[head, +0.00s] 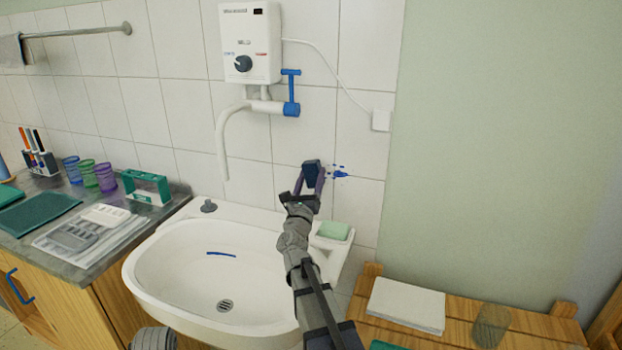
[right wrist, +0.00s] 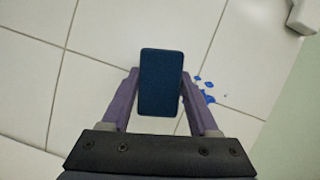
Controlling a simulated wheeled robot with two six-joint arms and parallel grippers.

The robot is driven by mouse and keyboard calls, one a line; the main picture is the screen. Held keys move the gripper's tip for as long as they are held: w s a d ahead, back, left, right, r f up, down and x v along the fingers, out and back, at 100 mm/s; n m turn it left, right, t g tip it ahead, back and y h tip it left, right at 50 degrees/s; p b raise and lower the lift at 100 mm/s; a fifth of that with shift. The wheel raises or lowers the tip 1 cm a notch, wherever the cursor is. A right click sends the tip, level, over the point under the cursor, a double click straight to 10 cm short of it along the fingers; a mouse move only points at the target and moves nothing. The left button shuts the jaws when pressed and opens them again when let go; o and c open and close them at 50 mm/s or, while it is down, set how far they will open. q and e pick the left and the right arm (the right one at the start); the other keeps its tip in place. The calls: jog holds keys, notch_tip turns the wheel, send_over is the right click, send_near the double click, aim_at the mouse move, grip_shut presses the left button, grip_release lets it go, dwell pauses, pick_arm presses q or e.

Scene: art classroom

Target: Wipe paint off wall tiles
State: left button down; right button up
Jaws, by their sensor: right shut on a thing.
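Blue paint (head: 340,173) marks the white wall tiles (head: 304,150) above the right side of the sink. My right gripper (head: 312,182) is shut on a dark blue block-shaped sponge or pad (head: 312,172), just left of the paint. In the right wrist view the dark blue pad (right wrist: 161,82) sits between the purple fingers (right wrist: 160,92), and the paint (right wrist: 204,88) shows right beside the right finger. Whether the pad touches the tiles I cannot tell. My left gripper is not in view.
The water heater (head: 250,42) with blue tap lever (head: 291,92) hangs above.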

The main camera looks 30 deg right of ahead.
aim_at(351, 171)
jog(key=shift+w+d, duration=0.45)
jog(key=shift+d, duration=0.1)
jog(key=shift+s+d, duration=0.1)
jog(key=shift+s+d, duration=0.95)
jog(key=shift+s, duration=0.3)
jog(key=shift+s+d, duration=0.1)
jog(key=shift+s+d, duration=1.2)
jog(key=shift+d, duration=0.05)
jog(key=shift+s, duration=0.1)
jog(key=shift+s+d, duration=1.1)
jog(key=shift+s, duration=0.25)
jog(key=shift+w, duration=0.1)
